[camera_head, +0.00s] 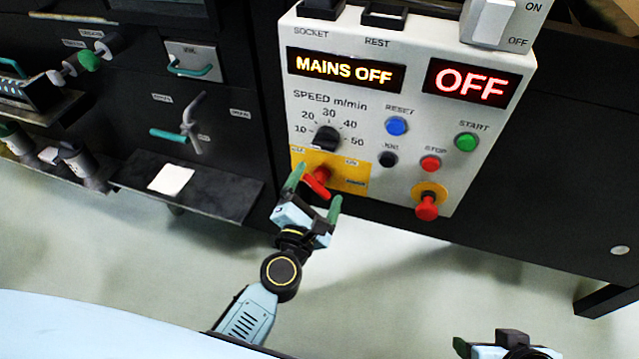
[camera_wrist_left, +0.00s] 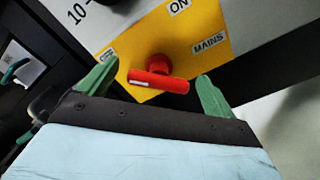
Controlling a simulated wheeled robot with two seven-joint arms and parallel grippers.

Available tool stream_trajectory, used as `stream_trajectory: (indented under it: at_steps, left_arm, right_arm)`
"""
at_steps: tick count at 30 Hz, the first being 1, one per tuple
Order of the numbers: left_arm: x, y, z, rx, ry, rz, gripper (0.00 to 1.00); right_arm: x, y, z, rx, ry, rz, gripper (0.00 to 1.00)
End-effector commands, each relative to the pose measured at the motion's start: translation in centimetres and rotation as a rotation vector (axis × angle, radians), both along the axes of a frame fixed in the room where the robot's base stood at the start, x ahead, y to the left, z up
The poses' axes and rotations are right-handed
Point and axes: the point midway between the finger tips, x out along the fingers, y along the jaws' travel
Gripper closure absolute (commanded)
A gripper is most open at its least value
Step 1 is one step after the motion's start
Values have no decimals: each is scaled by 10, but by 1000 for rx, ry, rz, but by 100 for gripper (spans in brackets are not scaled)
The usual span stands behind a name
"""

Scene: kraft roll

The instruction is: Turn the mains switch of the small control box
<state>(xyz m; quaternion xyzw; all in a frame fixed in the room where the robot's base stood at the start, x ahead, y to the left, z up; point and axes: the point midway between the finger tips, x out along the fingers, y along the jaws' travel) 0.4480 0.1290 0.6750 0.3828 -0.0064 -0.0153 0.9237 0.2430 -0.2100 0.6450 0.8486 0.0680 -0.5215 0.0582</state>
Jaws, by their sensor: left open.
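The small control box (camera_head: 375,80) is a light grey panel mounted on a dark machine front. Its display (camera_head: 345,70) reads MAINS OFF and a second display (camera_head: 470,83) reads OFF. The mains switch (camera_head: 316,184) is a red handle on a yellow plate at the box's lower left; in the left wrist view the red handle (camera_wrist_left: 158,80) lies slightly tilted from level. My left gripper (camera_head: 314,189) is open, its green fingers on either side of the handle; I cannot tell whether they touch it. My right gripper (camera_head: 500,345) is partly in view at the bottom edge.
A black speed knob (camera_head: 326,138) sits just above the yellow plate. A red emergency button (camera_head: 427,208) sticks out to the right, below the stop button (camera_head: 431,163). A dark shelf (camera_head: 225,190) with a white paper (camera_head: 171,179) is at the left. Open floor lies below.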

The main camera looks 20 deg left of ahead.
Motion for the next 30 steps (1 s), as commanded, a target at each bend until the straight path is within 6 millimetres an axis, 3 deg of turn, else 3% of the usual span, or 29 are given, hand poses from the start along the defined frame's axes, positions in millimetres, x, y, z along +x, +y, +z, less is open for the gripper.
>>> stream_trajectory:
  at_steps: [5, 14, 24, 30]
  left_arm:
    - [14, -1, 0, -2, 0, -1, 9]
    - [16, -1, 0, -1, 1, -1, 9]
    - [16, -1, 0, 0, 1, -1, 52]
    - [16, -1, 0, 11, 1, -1, 54]
  right_arm:
    - [1, 0, 0, 1, -8, 0, 40]
    - [2, 1, 0, 2, -10, 0, 40]
    - [2, 1, 0, 2, -10, 2, 40]
    - [1, 1, 1, 1, -6, 2, 40]
